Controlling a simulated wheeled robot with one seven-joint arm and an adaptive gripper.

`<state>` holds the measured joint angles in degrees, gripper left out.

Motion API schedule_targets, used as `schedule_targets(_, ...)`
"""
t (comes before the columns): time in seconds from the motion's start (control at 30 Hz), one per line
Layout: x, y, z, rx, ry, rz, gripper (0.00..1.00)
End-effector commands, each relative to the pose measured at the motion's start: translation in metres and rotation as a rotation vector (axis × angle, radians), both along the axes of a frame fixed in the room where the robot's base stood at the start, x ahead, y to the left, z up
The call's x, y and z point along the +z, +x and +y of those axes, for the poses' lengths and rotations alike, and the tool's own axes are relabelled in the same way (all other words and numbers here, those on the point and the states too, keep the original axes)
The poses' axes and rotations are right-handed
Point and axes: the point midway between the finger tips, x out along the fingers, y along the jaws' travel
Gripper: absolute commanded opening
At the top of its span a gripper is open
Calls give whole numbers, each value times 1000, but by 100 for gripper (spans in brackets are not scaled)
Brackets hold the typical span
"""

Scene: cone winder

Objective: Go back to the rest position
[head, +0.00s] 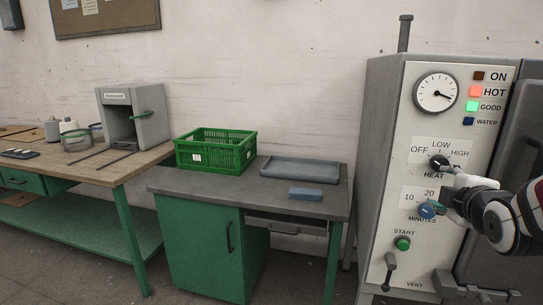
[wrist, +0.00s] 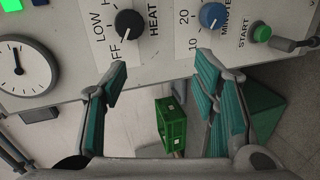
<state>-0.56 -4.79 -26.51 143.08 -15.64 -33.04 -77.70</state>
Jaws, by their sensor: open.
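My gripper (head: 448,190) is at the right of the head view, in front of the control panel of the grey machine (head: 383,130). In the wrist view my gripper (wrist: 162,72) has its two teal-padded fingers spread wide with nothing between them. The black heat knob (wrist: 128,23) and the blue minutes knob (wrist: 212,15) show beyond the fingertips, apart from them. In the head view the heat knob (head: 438,162) and minutes knob (head: 427,210) are partly overlapped by the fingers.
The panel has a dial gauge (head: 436,94), a lit red HOT lamp (head: 476,91), a lit green GOOD lamp (head: 473,106) and a green start button (head: 403,243). Left stand a desk (head: 270,190) with a green crate (head: 215,157) and grey tray (head: 300,168), and a wooden bench.

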Motion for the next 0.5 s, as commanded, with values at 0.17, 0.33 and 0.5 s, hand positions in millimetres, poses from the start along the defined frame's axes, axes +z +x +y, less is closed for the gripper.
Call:
schedule_targets(0.17,4,-41,43,-94,386,104,54)
schedule_targets(0.33,4,-95,88,-231,710,233,54)
schedule_targets(0.5,4,-165,132,-421,968,371,54)
